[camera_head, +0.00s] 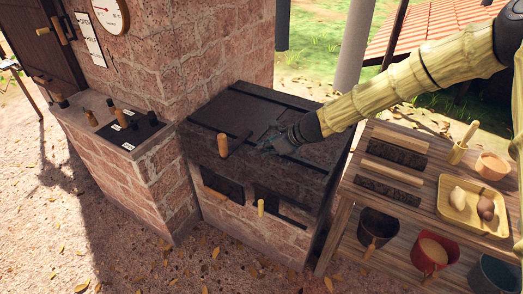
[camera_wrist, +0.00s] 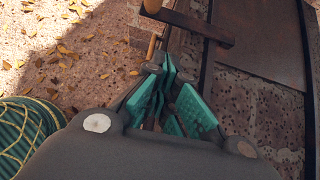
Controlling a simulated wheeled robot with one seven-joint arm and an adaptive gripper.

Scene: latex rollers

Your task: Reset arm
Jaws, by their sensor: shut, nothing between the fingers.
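My gripper (camera_head: 268,147) is at the end of my pale yellow, segmented arm, which reaches in from the right in the head view. The gripper is low over the dark top of the brick stove (camera_head: 235,105), just right of a wooden-handled bar. In the wrist view my gripper (camera_wrist: 168,75) shows its green finger pads close together, with nothing held between them. I cannot tell whether the fingertips touch the stove top.
The wooden handle (camera_head: 222,145) stands up from the stove top.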

